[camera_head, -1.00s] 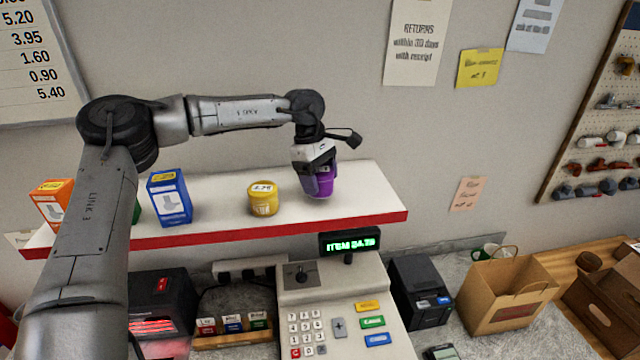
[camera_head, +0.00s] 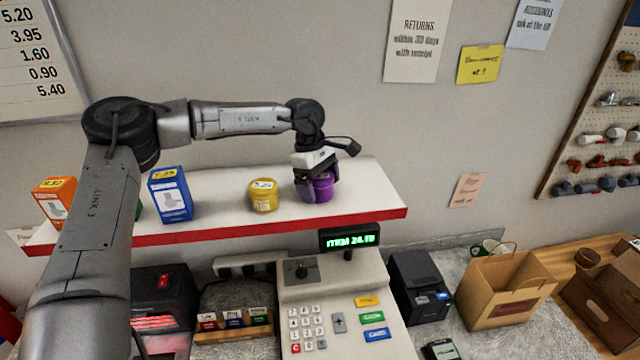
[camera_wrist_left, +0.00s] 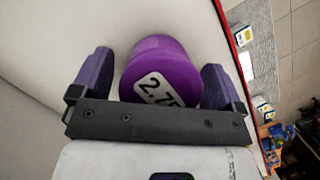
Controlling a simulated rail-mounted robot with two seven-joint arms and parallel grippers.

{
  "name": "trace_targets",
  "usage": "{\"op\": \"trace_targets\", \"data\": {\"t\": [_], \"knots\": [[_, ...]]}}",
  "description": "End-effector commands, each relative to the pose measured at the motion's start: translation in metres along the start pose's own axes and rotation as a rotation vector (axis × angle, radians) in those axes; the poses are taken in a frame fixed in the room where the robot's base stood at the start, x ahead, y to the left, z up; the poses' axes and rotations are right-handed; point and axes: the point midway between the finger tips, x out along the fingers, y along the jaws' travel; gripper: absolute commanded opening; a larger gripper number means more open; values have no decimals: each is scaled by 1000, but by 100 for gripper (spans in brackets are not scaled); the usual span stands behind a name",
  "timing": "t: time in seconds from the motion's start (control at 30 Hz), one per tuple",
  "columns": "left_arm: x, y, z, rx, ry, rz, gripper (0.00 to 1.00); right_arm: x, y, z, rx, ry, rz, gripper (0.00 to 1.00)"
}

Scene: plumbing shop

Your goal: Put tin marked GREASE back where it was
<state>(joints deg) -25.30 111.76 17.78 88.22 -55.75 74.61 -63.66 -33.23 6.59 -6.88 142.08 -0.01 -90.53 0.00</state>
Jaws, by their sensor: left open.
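A purple tin (camera_head: 320,187) stands on the right part of the white shelf. My left gripper (camera_head: 317,190) is at this tin, coming from above and behind. In the left wrist view the purple tin (camera_wrist_left: 162,72) sits between the two spread fingers (camera_wrist_left: 160,82), with a gap on each side. Its lid carries a white price label starting "2.7". A yellow tin (camera_head: 263,196) with a price label stands on the shelf to the left of the gripper. No word GREASE is readable on either tin. My right gripper is out of view.
The red-edged shelf (camera_head: 362,208) also bears a blue box (camera_head: 170,196) and an orange box (camera_head: 56,198) at the left. Below are a cash register (camera_head: 335,300), a dark printer (camera_head: 418,288) and a paper bag (camera_head: 505,290). The shelf's right end is clear.

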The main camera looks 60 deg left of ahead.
Motion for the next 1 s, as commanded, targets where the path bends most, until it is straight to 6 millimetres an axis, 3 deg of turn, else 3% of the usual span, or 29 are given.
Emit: {"op": "trace_targets", "data": {"t": [0.23,0.7,1.0], "knots": [[-12,1,1,0,-1,4,93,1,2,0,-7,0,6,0],[-95,0,0,-1,0,3,93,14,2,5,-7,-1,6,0],[-120,0,0,0,0,0,93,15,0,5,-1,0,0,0]]}}
